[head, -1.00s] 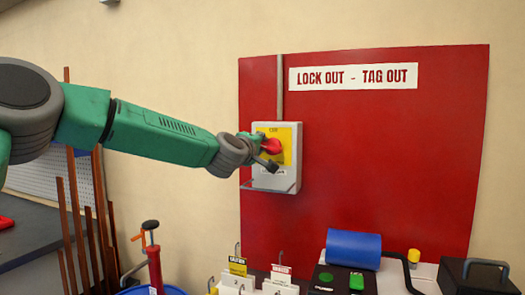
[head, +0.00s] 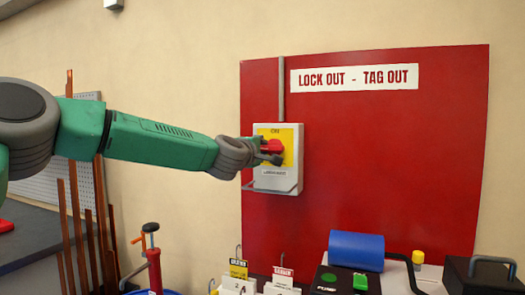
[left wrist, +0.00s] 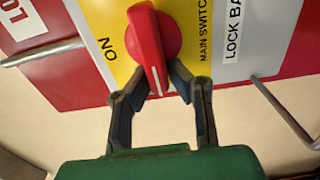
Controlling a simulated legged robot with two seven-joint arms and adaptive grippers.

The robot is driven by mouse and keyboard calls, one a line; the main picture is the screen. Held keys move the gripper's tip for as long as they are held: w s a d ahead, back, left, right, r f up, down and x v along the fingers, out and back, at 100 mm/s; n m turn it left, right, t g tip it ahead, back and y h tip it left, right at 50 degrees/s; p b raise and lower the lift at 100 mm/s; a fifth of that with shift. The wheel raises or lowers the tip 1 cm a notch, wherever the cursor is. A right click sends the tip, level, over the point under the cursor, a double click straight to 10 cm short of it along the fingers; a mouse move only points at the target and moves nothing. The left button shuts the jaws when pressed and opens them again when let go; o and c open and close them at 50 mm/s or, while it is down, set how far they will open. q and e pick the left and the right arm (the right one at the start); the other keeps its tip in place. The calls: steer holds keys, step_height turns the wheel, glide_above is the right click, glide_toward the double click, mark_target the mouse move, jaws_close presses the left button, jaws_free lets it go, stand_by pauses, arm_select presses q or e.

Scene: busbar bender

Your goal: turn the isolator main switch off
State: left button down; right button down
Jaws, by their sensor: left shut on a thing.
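The isolator main switch is a grey box (head: 292,183) with a yellow plate (head: 289,134) and a red rotary handle (head: 272,146), mounted on the red board. ON is printed at the plate's top. My left gripper (head: 274,150) reaches it from the left. In the left wrist view the two fingers (left wrist: 158,82) are closed on either side of the red handle (left wrist: 147,40), gripping its end with the white line. The handle lies about level in the head view, its marked end towards my gripper, a quarter turn from the ON print. My right gripper is not in view.
A wire bar juts out below the switch box. Under the board stand tag holders (head: 238,270), a blue cylinder (head: 356,248), a green-buttoned box (head: 340,281) and a black padlock-like case (head: 485,272). Upright copper bars (head: 82,230) stand at left below my arm.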

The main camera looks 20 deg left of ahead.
arm_select(q)
steer(key=shift+f, duration=0.3)
steer(key=c, duration=1.5)
jaws_free()
steer(key=shift+c, duration=0.2)
steer(key=shift+w+a, duration=0.1)
steer(key=shift+a, duration=0.05)
steer(key=shift+r, duration=0.1)
steer(key=shift+s, duration=0.35)
steer(key=s, duration=1.1)
steer(key=shift+a, duration=0.3)
